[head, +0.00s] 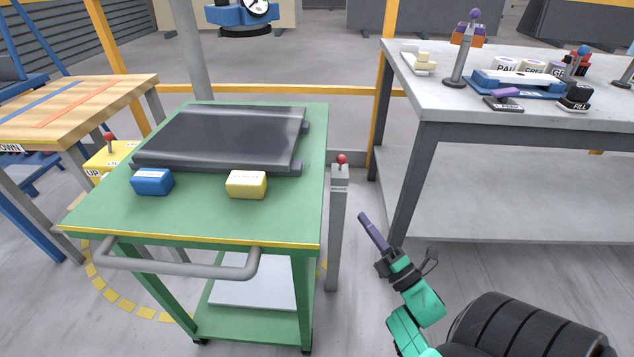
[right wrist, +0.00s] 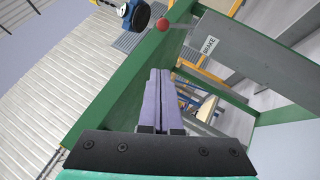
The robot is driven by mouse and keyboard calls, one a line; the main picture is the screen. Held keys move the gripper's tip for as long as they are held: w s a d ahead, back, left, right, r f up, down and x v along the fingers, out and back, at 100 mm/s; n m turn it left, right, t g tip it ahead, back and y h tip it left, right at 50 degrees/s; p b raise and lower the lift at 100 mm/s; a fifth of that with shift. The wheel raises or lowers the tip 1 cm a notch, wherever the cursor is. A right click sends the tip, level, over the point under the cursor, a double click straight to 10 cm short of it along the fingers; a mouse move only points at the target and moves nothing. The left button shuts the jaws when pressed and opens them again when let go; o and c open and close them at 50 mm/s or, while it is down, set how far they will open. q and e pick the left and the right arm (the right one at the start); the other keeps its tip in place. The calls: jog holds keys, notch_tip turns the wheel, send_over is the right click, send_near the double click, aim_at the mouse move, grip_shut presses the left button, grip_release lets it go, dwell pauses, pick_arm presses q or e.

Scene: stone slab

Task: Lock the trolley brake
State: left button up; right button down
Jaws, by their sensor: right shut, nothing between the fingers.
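The green trolley (head: 200,217) stands left of centre in the head view, and its green frame (right wrist: 122,72) crosses the right wrist view. A grey post (head: 338,225) stands beside the trolley's right edge, with a red-balled lever (head: 342,159) on top. In the right wrist view the red ball (right wrist: 163,25) is beyond the fingertips, near a label reading BRAKE (right wrist: 210,46). My right gripper (head: 362,216) is shut and empty, its purple fingers to the right of the post and below the ball, apart from both. They also show in the right wrist view (right wrist: 159,72). My left gripper is out of view.
A dark roller plate (head: 225,137), a blue block (head: 153,182) and a yellow block (head: 246,184) are on the trolley. A grey handle (head: 180,270) juts from its front. A grey workbench (head: 510,140) stands at right. A wooden table (head: 75,105) is at left.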

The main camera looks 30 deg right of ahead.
send_near(341, 163)
jog(key=w+a, duration=0.3)
jog(key=a, duration=0.1)
jog(key=w+d, duration=0.1)
jog(key=w+d+r, duration=0.1)
jog(key=w+d, duration=0.1)
jog(key=shift+w+r, duration=0.25)
jog(key=shift+r, duration=0.15)
